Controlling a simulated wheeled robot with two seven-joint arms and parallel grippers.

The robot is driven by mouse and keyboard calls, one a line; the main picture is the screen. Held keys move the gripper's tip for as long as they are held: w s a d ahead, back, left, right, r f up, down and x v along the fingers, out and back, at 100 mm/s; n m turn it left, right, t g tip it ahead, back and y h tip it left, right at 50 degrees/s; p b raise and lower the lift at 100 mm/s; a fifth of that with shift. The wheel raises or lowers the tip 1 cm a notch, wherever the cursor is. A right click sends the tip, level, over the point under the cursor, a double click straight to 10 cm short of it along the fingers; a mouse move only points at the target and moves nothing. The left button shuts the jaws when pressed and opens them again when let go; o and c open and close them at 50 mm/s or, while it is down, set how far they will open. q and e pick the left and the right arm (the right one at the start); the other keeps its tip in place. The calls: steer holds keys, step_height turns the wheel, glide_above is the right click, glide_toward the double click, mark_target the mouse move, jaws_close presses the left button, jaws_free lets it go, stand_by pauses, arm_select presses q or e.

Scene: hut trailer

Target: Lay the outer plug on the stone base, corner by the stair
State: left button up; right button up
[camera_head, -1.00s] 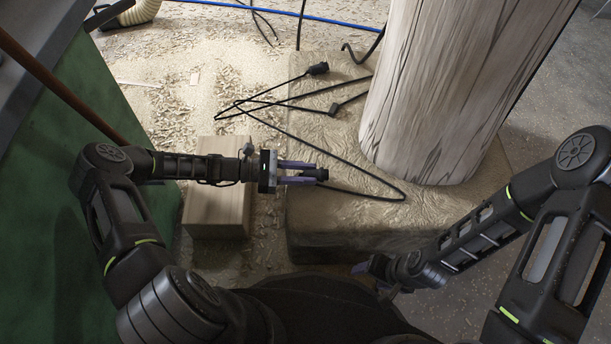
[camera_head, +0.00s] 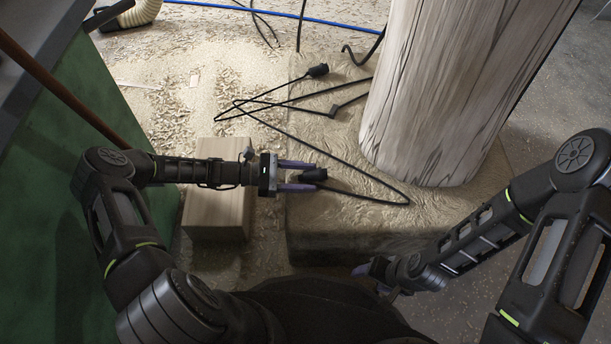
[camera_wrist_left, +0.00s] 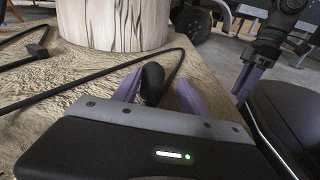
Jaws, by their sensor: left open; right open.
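The black outer plug (camera_head: 314,174) lies at the left part of the stone base (camera_head: 335,240), near the edge beside the pale wooden stair (camera_head: 215,215). My left gripper (camera_head: 306,177) is open, with its purple fingers apart on either side of the plug. In the left wrist view the plug (camera_wrist_left: 152,82) shows between the spread fingers, its cable running off behind. Whether it touches a finger is hard to tell. My right gripper (camera_head: 368,270) is low in front of the base, away from the plug, and partly hidden; it also shows in the left wrist view (camera_wrist_left: 246,82).
A thick wooden post (camera_head: 430,100) stands on the base. A second black plug (camera_head: 318,70) lies farther back, and black cable (camera_head: 345,160) zigzags over the base. A green surface (camera_head: 60,190) is at left. Wood shavings cover the floor behind.

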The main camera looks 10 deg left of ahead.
arm_select(q)
steer(key=shift+r, duration=0.3)
steer(key=f+p+v, duration=0.1)
steer(key=v, duration=0.6)
steer(key=shift+a+r+p, duration=0.25)
steer(key=shift+r+p, duration=0.05)
steer(key=shift+r, duration=0.05)
steer(key=shift+s, duration=0.1)
